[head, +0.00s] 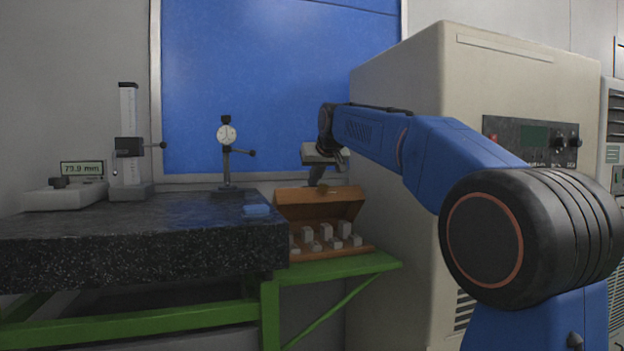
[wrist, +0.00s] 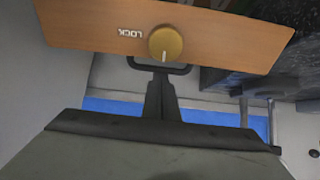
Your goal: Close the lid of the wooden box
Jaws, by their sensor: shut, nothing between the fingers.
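The wooden box (head: 362,250) stands on the green shelf, with several grey blocks (head: 326,231) showing in its open front. Its lid (head: 340,203) is partly open, tilted above the blocks. In the wrist view the lid (wrist: 90,28) spans the top, with a round brass knob (wrist: 166,43) and the word LOCK upside down. A dark loop (wrist: 178,70) sits just below the knob. My gripper (head: 317,184) is at the lid's upper edge; in the wrist view its fingers (wrist: 160,82) are together, empty, at the loop. Whether they touch it I cannot tell.
A dark granite table (head: 140,225) stands left of the box, carrying a dial gauge stand (head: 227,150), a height gauge (head: 129,140) and a small blue object (head: 256,210). A large beige cabinet (head: 400,130) stands close on the right. The green shelf (head: 370,264) has little free room.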

